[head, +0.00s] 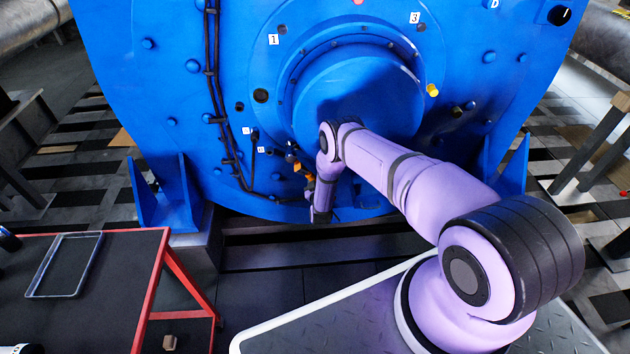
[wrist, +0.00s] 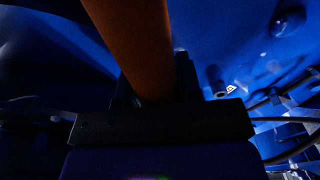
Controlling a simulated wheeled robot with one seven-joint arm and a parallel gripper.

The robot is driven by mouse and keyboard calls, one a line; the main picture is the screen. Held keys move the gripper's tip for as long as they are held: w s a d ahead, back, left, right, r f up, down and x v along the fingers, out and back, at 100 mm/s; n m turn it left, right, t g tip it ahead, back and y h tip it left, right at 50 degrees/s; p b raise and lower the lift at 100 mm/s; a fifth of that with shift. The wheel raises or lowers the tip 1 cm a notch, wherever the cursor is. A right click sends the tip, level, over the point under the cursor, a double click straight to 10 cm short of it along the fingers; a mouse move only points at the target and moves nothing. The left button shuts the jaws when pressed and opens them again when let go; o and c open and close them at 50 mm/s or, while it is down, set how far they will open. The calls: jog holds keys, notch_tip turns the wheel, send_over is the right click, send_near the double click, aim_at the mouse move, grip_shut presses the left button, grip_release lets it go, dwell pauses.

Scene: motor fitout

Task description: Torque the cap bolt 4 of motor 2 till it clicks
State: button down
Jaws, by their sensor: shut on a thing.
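The big blue motor (head: 120,60) fills the back of the head view, with a round cap (head: 350,85) at its middle. Number plates 1 (head: 273,39) and 3 (head: 415,17) mark the upper cap bolts. Bolt 4 cannot be made out. My gripper (wrist: 153,92) is shut on the orange shaft of a tool (wrist: 133,40), apparently the torque wrench. In the head view, small orange parts (head: 308,182) show beside my wrist, low on the motor's face. The tool's working end is hidden, so I cannot tell whether it sits on a bolt.
A black cable (head: 211,70) runs down the motor's left side. A yellow part (head: 433,90) sticks out right of the cap. A red-edged table (head: 110,290) with a clear tray (head: 40,290) stands at lower left. Dark hoses (wrist: 290,120) are close by at right in the wrist view.

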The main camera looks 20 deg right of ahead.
jog(key=s+d+r+n, duration=0.2)
jog(key=d+r+n, duration=0.4)
jog(key=shift+r, duration=0.35)
dwell(1.2)
jog(key=shift+w+a+f, duration=0.1)
jog(key=shift+a+f, duration=0.1)
jog(key=shift+w+a+f+m, duration=0.15)
jog(key=shift+a+f+m, duration=0.35)
jog(key=shift+f+m, duration=0.25)
jog(key=shift+a+f, duration=0.1)
jog(key=shift+f, duration=0.1)
dwell(0.4)
jog(key=v, duration=0.7)
jog(key=shift+a+f+m, duration=0.2)
jog(key=shift+a+m, duration=0.05)
jog(key=shift+m, duration=0.1)
dwell(0.7)
